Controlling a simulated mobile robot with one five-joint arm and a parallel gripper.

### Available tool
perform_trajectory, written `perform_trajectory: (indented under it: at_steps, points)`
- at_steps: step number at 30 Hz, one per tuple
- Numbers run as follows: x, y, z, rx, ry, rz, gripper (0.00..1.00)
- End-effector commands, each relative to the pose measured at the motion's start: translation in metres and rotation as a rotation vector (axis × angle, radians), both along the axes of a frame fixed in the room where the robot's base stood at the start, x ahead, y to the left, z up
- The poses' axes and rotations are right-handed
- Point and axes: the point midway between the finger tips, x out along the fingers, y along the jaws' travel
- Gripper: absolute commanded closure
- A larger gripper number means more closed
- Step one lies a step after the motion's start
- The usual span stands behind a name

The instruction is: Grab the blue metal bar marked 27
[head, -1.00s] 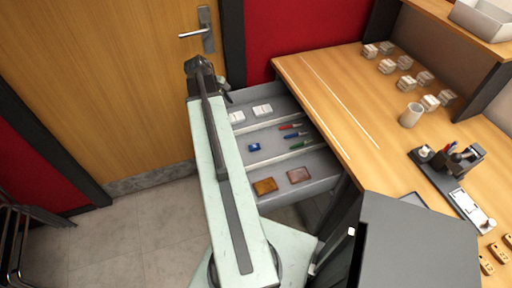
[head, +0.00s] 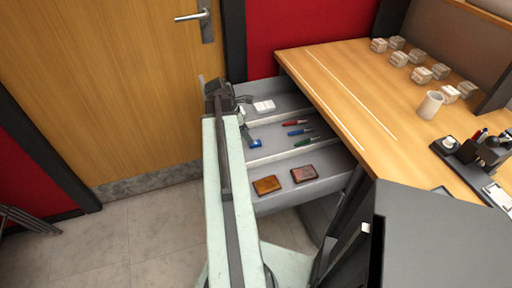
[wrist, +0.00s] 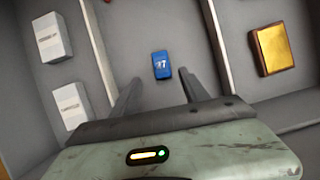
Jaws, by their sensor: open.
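The blue metal bar (wrist: 161,64) lies in the middle compartment of the open grey drawer (head: 270,136). White digits show on its top; the last looks like a 7, the first is unclear. It also shows in the head view (head: 255,143), just below the gripper end. My gripper (wrist: 159,77) is open and empty, its two fingers pointing at the bar in the wrist view. The bar appears between and slightly beyond the fingertips. I cannot tell the exact height gap.
Two white boxes (wrist: 52,37) (wrist: 72,104) lie in the compartment on the left in the wrist view. An orange block (wrist: 272,49) and a brown block (head: 304,173) lie in another compartment. Several pens (head: 300,132) share the bar's compartment. The wooden desk (head: 350,90) adjoins the drawer.

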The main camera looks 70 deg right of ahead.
Motion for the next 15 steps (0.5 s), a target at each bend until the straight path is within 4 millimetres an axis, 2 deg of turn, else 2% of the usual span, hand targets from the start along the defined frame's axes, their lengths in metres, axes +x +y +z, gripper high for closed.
perform_trajectory:
  at_steps: [4, 10, 15]
  points:
    - [-0.005, -0.002, -0.011, 0.000, 0.000, -0.003, 0.47]
    - [-0.018, -0.008, -0.045, 0.000, 0.000, -0.004, 0.47]
    - [-0.022, -0.011, -0.047, 0.000, 0.000, -0.004, 0.47]
